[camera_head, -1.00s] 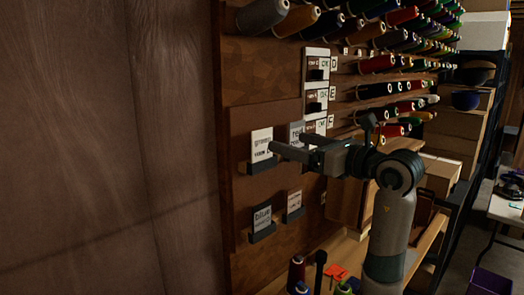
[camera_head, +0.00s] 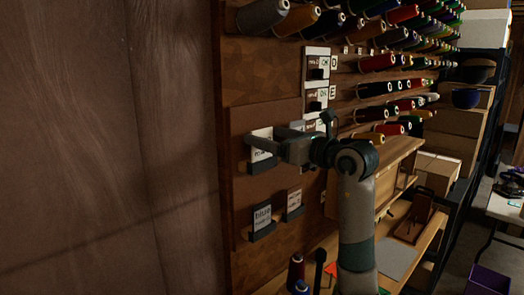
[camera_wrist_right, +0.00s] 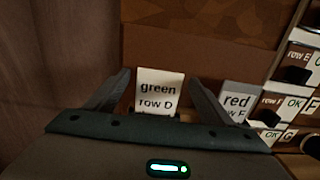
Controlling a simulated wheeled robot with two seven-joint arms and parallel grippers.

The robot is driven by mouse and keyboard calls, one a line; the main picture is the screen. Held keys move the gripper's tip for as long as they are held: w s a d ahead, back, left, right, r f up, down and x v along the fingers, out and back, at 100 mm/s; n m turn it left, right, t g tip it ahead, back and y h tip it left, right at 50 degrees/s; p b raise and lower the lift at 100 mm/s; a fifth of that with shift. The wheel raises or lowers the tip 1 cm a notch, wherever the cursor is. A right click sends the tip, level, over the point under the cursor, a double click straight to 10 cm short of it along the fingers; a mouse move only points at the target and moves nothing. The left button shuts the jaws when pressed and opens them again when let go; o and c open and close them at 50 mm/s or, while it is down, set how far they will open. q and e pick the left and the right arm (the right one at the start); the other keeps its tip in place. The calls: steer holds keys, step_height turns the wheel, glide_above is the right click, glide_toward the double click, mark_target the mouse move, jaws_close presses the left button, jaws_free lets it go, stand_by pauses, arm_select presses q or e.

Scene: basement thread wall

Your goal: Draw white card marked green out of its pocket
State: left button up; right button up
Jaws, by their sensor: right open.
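The white card marked green (camera_wrist_right: 158,90) stands upright in its dark pocket on the wall board, and reads "green row D" in the right wrist view. In the head view the card (camera_head: 262,152) is partly hidden behind my right gripper (camera_head: 264,141). In the right wrist view my right gripper (camera_wrist_right: 160,85) is open, one finger on each side of the card, with gaps between. The dark pocket (camera_head: 263,167) shows below the card. My left gripper is not in view.
A card marked red (camera_wrist_right: 236,100) stands close beside the right finger. Thread spools (camera_head: 390,62) on pegs fill the wall at upper right.

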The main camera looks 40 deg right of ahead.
steer(key=shift+c, duration=0.6)
steer(key=c, duration=0.6)
steer(key=shift+r, duration=0.15)
steer(key=shift+r+p, duration=1.75)
steer(key=shift+r, duration=0.6)
